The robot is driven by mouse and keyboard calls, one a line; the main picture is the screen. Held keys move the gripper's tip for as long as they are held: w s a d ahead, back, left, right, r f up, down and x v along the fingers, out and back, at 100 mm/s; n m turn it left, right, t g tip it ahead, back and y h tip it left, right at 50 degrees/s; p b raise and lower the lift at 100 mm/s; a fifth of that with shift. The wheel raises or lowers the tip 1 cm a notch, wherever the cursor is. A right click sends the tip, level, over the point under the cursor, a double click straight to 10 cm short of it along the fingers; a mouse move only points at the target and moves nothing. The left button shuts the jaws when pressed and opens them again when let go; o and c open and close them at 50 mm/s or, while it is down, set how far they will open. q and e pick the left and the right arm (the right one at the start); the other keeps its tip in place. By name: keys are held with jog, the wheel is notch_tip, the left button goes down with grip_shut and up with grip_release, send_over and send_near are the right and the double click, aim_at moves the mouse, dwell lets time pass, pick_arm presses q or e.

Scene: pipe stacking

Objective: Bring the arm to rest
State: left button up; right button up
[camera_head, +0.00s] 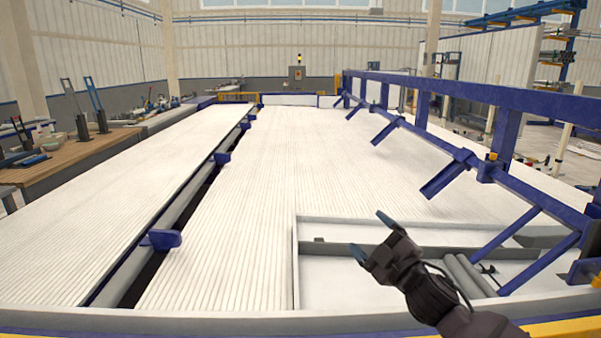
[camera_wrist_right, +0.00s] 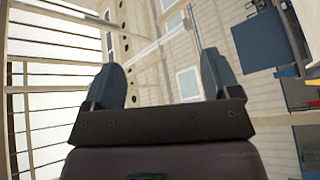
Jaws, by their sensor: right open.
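My right gripper (camera_head: 372,236) is raised above the near right part of the work area in the head view, in front of a white tray-like bay (camera_head: 335,270). Its two fingers are spread apart with nothing between them. The right wrist view also shows the open fingers (camera_wrist_right: 168,80), with walls and windows of the hall behind them. Two grey pipes (camera_head: 465,272) lie side by side in the bay, to the right of my right gripper and apart from its fingers. My left gripper is not in the head view.
A wide ribbed white surface (camera_head: 300,150) fills the middle. A blue frame (camera_head: 450,92) with slanted arms runs along the right side. A wooden bench (camera_head: 75,160) with tools stands at the left. A grey and blue edge (camera_head: 200,322) crosses the front.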

jog(key=s+d+f+m+g+h, duration=0.1)
jog(key=s+d+f+m+h, duration=0.2)
jog(key=s+f+m, duration=0.45)
jog(key=s+d+f+m+g+h, duration=0.1)
jog(key=s+d+f+m+h, duration=0.3)
jog(key=f, duration=0.6)
jog(key=s+d+f+m+g+h, duration=0.1)
jog(key=s+d+f+m+g, duration=0.1)
jog(key=s+f, duration=0.6)
jog(key=s+d+f+m+g+h, duration=0.2)
jog(key=s+f, duration=0.5)
jog(key=s, duration=1)
jog(key=shift+s+d+f+g+p, duration=0.4)
jog(key=shift+d+g, duration=0.2)
jog(key=shift+d, duration=0.3)
